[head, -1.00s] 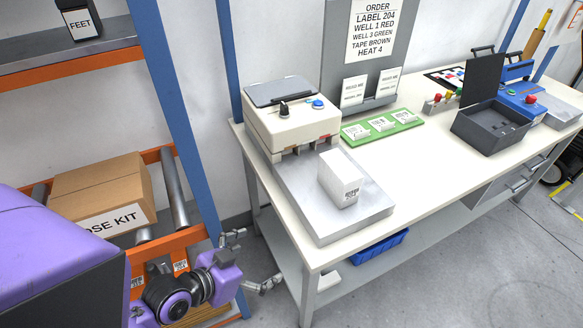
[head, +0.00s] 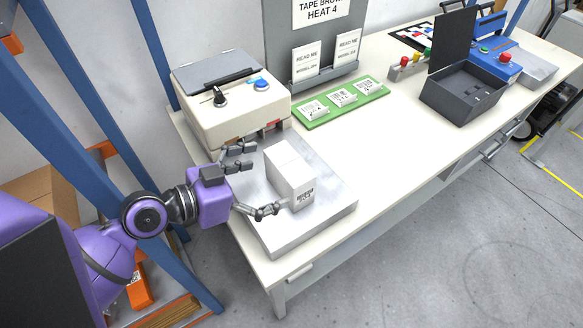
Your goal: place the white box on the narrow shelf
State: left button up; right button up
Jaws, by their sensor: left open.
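The white box (head: 288,172) stands upright on the metal plate (head: 318,222) in front of the beige machine, with a printed label on its near face. My left gripper (head: 262,180) is open at the left side of the box. One finger is by the box's far left side and the other is near its front left, close to the label. I cannot tell whether either finger touches the box. My right gripper is out of view. I cannot tell which surface is the narrow shelf.
The beige machine (head: 225,98) with a knob and blue button stands behind the plate. A green strip (head: 342,102) with cards lies beside it. A dark open bin (head: 455,105) is farther right. Blue rack posts (head: 85,150) stand at left. The table's middle front is clear.

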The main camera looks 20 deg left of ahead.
aim_at(278, 176)
pick_arm(q)
jog(key=shift+w+d, duration=0.35)
jog(key=shift+d, duration=0.05)
jog(key=x, duration=0.1)
jog(key=p+x, duration=0.1)
jog(key=x, duration=0.2)
jog(key=shift+w+d+f+p, duration=0.15)
jog(key=shift+f+p, duration=0.15)
jog(key=shift+f, duration=0.05)
jog(key=shift+w+d+f, duration=0.1)
jog(key=shift+f, duration=0.05)
jog(key=c, duration=1.3)
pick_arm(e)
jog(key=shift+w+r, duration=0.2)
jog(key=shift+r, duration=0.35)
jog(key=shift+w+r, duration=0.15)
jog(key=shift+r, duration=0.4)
